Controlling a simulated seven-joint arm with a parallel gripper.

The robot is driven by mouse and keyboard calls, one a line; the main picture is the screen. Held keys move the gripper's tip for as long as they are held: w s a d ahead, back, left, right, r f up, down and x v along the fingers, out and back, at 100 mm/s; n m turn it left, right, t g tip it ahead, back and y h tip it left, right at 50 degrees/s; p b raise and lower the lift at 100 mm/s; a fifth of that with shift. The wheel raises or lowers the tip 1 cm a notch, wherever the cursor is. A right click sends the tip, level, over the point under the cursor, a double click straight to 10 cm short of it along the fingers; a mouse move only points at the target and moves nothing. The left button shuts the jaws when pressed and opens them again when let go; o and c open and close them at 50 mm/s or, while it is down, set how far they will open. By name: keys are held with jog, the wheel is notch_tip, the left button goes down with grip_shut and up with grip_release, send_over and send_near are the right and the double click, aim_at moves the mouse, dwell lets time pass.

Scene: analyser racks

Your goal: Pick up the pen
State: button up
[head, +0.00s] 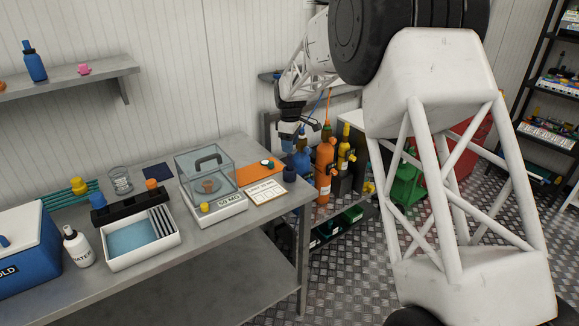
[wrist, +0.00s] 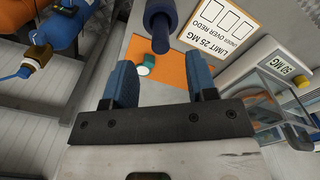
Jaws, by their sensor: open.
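I cannot make out a clear pen in either view. My gripper (wrist: 161,66) is open, its two blue fingers apart with nothing held between them. In the head view my gripper (head: 287,142) hangs above the table's right end. A dark blue, stepped cylindrical object (wrist: 160,27) shows just beyond the fingertips; it also seems to show in the head view (head: 289,174) near the table edge. An orange mat (wrist: 171,72) lies below the fingers, with a small green-and-white round item (wrist: 147,63) on it.
A white card (wrist: 222,25) reading "LIMIT 25 MG" lies beside the mat. A balance with a clear cover (head: 205,170) stands left of it. A white tray (head: 172,240), a white bottle (head: 77,248) and a blue box (head: 28,250) stand further left. Gas cylinders (head: 325,165) stand behind the table's end.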

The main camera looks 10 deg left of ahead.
aim_at(290, 161)
jog(key=shift+f, duration=1.25)
jog(key=shift+f, duration=2.65)
jog(key=c, duration=1)
jog(key=shift+o, duration=0.2)
jog(key=shift+r, duration=0.15)
jog(key=shift+r, duration=4.9)
